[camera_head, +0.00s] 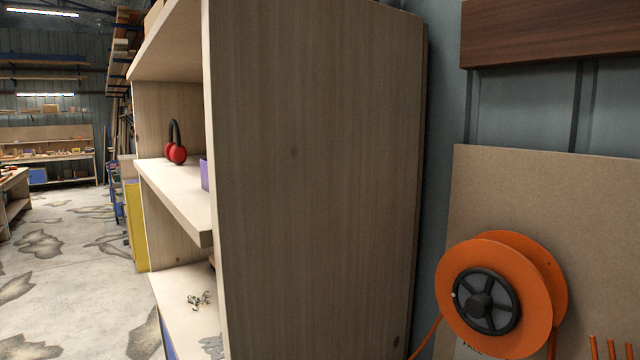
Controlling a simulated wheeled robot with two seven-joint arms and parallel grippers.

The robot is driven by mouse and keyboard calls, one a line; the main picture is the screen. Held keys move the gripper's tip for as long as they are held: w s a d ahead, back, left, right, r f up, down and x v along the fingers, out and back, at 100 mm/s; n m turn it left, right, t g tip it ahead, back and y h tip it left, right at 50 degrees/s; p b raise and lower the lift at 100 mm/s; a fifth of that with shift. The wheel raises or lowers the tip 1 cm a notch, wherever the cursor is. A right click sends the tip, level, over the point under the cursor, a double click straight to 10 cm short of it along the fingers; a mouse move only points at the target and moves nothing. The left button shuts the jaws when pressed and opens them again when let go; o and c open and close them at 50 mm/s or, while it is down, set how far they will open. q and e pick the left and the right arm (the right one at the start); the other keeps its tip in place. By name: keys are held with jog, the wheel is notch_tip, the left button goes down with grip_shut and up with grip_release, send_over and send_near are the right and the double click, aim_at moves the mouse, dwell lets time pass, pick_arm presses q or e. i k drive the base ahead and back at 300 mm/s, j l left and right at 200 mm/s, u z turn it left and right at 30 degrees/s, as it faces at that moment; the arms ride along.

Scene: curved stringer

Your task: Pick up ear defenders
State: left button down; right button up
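Red ear defenders with a black headband (177,153) stand upright on the middle shelf (178,193) of a light wooden shelving unit, left of centre in the head view. The headband arches up and the red cups rest on the board. Neither of my grippers is in view.
The unit's tall side panel (310,180) fills the middle of the view. A purple object (204,175) is partly hidden behind its edge. Small metal pieces (198,299) lie on the lower shelf. An orange cable reel (487,297) is at right. Open floor (60,260) lies left.

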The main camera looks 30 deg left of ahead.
aim_at(177, 153)
jog(key=u, duration=1.8)
jog(key=i+j+u, duration=0.4)
jog(key=i+u, duration=0.15)
jog(key=i+j+u, duration=0.25)
jog(key=i, duration=0.6)
jog(key=i+u, duration=0.3)
jog(key=i, duration=0.5)
jog(key=i+j+z, duration=0.1)
jog(key=i+z, duration=0.3)
jog(key=i+j+z, duration=0.2)
jog(key=i+z, duration=0.25)
jog(key=i+j+z, duration=0.4)
jog(key=k+l, duration=0.05)
